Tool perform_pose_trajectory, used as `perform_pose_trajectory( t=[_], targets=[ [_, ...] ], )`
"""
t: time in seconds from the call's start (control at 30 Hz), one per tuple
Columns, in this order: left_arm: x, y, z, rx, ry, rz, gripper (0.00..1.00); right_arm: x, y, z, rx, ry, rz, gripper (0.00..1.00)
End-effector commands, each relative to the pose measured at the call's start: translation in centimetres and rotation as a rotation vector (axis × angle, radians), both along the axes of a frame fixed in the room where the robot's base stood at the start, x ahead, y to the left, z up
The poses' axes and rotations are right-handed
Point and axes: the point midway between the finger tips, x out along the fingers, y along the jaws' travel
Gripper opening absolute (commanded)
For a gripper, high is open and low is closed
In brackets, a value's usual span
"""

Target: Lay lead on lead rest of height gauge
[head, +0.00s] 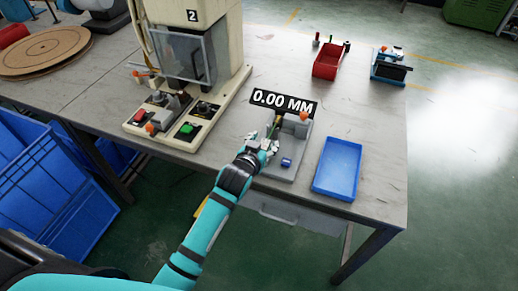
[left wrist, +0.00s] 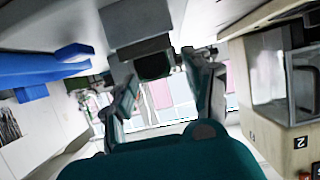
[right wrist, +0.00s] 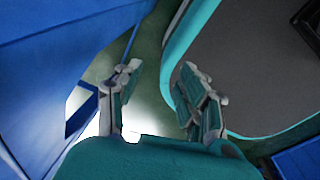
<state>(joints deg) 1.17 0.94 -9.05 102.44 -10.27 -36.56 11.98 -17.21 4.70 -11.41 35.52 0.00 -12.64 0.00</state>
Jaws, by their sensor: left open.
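The height gauge stands near the front edge of the table, with a grey base (head: 281,168) and a black "0.00 MM" display (head: 284,103). An orange knob and a small blue block (head: 286,162) show on it. My left gripper (head: 267,141) is over the left part of the gauge. It is open, and its fingers (left wrist: 165,88) stand apart below a grey and dark block in the left wrist view. A thin green and brass piece (head: 274,127) shows by the fingertips; I cannot tell if it is the lead. My right gripper (right wrist: 160,88) is open and empty, away from the table.
A blue tray (head: 338,168) lies right of the gauge. The press marked 2 (head: 195,65) stands to its left with a control base (head: 187,122). A red bin (head: 328,61) and a blue fixture (head: 390,67) are further back. Blue crates (head: 45,165) stand at the left.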

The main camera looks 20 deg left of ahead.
Motion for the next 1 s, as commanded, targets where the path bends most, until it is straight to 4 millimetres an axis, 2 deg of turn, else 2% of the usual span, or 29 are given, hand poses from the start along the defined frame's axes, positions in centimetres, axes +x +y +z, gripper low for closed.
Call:
perform_pose_trajectory(
  t=[0.17, 0.4, 0.53, 0.7, 1.0],
  targets=[
    [-2.8, 0.1, 1.0, -0.001, 0.002, -0.001, 0.52, -0.1, 0.1, 0.1, 0.002, 0.001, 0.0, 0.4],
    [-7.6, 0.3, 3.0, 0.001, 0.002, 0.0, 0.52, -0.1, 0.4, 0.1, 0.004, 0.001, -0.001, 0.4],
    [-9.5, 0.3, 3.7, 0.001, 0.002, -0.001, 0.52, -0.1, 0.4, 0.0, 0.005, 0.001, -0.001, 0.4],
    [-10.8, 0.4, 4.3, 0.001, 0.002, -0.001, 0.52, -0.1, 0.4, 0.0, 0.005, 0.001, 0.0, 0.4],
    [-11.0, 0.4, 4.5, 0.001, 0.002, 0.0, 0.52, 0.0, 0.4, 0.0, 0.005, 0.0, 0.0, 0.4]
  ],
)
